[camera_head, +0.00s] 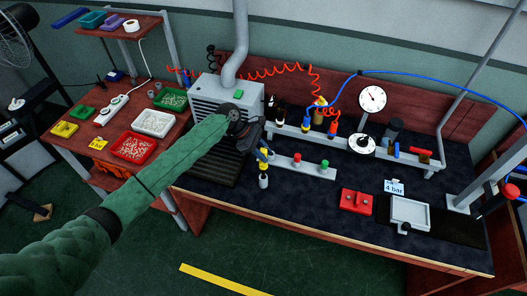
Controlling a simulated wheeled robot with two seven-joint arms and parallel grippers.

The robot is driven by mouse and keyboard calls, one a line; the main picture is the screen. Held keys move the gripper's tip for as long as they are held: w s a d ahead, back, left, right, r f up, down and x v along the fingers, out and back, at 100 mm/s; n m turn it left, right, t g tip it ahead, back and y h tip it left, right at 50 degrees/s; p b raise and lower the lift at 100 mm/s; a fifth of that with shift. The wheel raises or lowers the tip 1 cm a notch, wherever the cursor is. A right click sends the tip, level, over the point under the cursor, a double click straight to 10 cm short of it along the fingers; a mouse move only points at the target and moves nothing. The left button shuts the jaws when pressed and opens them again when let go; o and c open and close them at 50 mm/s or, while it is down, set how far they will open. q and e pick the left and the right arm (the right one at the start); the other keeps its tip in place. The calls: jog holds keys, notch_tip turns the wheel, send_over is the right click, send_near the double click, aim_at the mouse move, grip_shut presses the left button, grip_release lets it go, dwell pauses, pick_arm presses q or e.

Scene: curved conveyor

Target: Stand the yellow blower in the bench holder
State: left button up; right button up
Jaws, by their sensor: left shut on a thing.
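My left arm, in a green sleeve, reaches in from the left to the bench. Its dark gripper (260,147) is in front of the grey box-shaped unit and is shut on the yellow blower (263,158). The blower hangs roughly upright below the gripper, with a pale cylindrical part at its lower end. Which fixture is the bench holder is unclear. My right gripper is not in view.
The grey vented unit (226,95) with a duct stands behind my gripper. A rear rack (290,131) carries bottles, tools and a gauge (372,97). Red coiled and blue hoses run behind. A red block (356,201) and grey tray (410,228) lie right; the dark bench top between is partly clear.

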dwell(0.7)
pick_arm(q)
jog(key=shift+f, duration=3.5)
dwell(0.5)
jog(key=o, duration=0.8)
